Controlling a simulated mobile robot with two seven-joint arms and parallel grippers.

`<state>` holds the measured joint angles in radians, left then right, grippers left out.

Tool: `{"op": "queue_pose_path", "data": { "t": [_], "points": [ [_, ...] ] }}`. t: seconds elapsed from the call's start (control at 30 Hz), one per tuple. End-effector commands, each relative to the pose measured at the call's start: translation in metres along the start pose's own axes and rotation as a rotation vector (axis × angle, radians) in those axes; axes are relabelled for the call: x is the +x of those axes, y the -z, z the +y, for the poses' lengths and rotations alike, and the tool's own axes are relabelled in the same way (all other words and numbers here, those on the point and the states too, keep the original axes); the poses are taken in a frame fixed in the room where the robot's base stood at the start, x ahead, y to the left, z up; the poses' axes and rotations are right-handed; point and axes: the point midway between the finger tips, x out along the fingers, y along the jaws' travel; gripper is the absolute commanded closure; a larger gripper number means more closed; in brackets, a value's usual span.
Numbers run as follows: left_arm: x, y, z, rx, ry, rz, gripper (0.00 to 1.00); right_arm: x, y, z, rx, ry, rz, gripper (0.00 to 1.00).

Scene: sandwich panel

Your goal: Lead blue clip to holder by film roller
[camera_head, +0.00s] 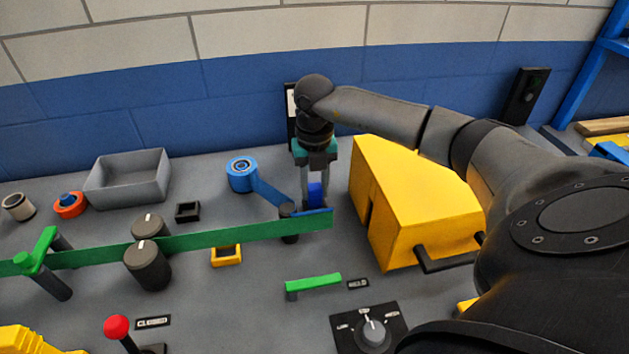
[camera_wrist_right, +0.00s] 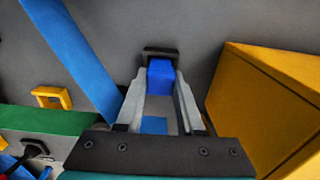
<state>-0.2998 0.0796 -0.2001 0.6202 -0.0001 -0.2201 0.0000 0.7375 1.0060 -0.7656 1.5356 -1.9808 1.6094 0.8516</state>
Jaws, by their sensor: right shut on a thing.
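The blue clip (camera_head: 316,190) is a bright blue block between the fingers of my right gripper (camera_head: 314,188), which is shut on it. In the right wrist view the clip (camera_wrist_right: 160,78) sits between the two grey fingertips (camera_wrist_right: 161,76). A dark square frame (camera_wrist_right: 161,51), which looks like a holder, shows right behind the clip; I cannot tell whether the clip is in it. The blue film roll (camera_head: 242,174) stands to the left. Its blue film (camera_head: 268,190) runs to a dark post-like roller (camera_head: 287,209) beside the gripper. My left gripper is not in view.
A yellow box (camera_head: 405,205) stands close right of the gripper. A green strip (camera_head: 230,236) runs past two dark rollers (camera_head: 148,265) to near the gripper. A small black holder (camera_head: 187,211), a yellow holder (camera_head: 227,256) and a grey bin (camera_head: 128,180) are to the left.

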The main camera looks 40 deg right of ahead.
Motion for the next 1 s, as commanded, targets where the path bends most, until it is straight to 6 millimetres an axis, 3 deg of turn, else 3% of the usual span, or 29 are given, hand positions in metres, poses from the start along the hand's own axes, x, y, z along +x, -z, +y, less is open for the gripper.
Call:
{"op": "queue_pose_path", "data": {
  "t": [0.27, 0.3, 0.6, 1.0],
  "points": [
    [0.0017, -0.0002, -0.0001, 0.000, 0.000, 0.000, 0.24, 0.0032, -0.0002, 0.0001, 0.000, -0.001, -0.001, 1.00],
    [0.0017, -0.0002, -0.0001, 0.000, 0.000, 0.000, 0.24, 0.0031, -0.0002, 0.0001, 0.000, -0.001, -0.001, 0.62],
    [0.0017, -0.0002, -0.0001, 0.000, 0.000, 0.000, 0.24, 0.0030, -0.0002, 0.0001, 0.000, -0.001, -0.001, 0.28],
    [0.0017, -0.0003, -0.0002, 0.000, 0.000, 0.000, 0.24, 0.0032, 0.0000, 0.0000, 0.000, 0.000, 0.000, 0.28]
  ]
}}
